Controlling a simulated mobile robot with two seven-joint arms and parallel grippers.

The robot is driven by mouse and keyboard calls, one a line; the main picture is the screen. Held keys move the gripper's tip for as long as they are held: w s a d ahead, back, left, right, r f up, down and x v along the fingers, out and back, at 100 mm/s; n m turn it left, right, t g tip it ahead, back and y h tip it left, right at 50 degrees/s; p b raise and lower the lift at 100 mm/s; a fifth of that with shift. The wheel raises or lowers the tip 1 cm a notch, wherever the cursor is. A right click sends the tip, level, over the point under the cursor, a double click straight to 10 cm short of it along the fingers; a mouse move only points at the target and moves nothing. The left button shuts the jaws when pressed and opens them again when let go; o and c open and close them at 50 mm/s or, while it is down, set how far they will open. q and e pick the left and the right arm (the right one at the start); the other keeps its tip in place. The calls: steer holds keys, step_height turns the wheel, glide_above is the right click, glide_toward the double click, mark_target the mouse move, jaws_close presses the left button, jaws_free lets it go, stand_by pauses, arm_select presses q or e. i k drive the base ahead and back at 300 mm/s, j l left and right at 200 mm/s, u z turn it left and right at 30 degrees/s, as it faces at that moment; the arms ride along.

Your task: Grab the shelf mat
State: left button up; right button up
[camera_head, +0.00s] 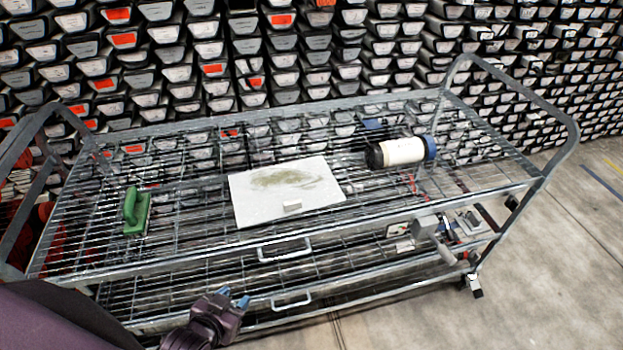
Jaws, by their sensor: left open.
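A pale, flat rectangular sheet, which looks like the shelf mat (255,207), lies on the top wire shelf of a metal cart. My left gripper (234,297) is low in the picture, in front of the cart's near side and left of and nearer than the mat. Its two blue fingertips are apart, with nothing seen between them. It does not touch the mat. My right gripper is not in view.
A green handled tool (136,211) lies left on the top shelf. A white cylinder with dark and blue ends (402,152) lies right of the mat. Handles (286,250) stick out along the cart's near edge. Stacked core trays (270,60) fill the back. Floor is clear at right.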

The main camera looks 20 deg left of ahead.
mark_target(266, 193)
steer(key=l+u, duration=0.1)
steer(key=u, duration=2.05)
steer(key=k+l, duration=0.15)
steer(key=l, duration=0.25)
steer(key=k+l, duration=0.15)
steer(key=l, duration=0.25)
steer(key=k+l+u, duration=0.1)
steer(key=l, duration=0.25)
steer(key=k+l, duration=0.2)
steer(key=l, duration=0.2)
